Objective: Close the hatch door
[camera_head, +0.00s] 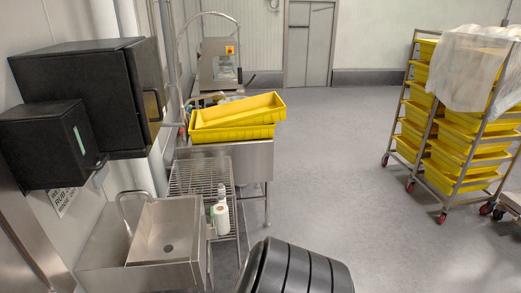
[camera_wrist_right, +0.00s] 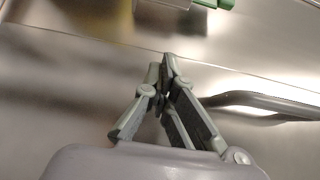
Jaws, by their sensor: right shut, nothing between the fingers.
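In the right wrist view my right gripper (camera_wrist_right: 163,68) is shut with nothing between its fingers. Its fingertips are in front of a brushed steel surface (camera_wrist_right: 60,90). I cannot tell whether they touch it. A curved metal bar (camera_wrist_right: 265,100), like a handle, runs to the right of the fingers. A thin straight seam or edge crosses the steel above the fingertips. I cannot tell for sure whether this steel is the hatch door. In the head view I do not make out the hatch door, and neither gripper shows there.
In the head view a steel sink (camera_head: 165,232) and black wall boxes (camera_head: 85,85) stand at left. Yellow trays (camera_head: 235,133) rest on a steel basin. A wheeled rack (camera_head: 465,175) stands right. A dark ribbed object (camera_head: 295,272) is in front. The middle floor is clear.

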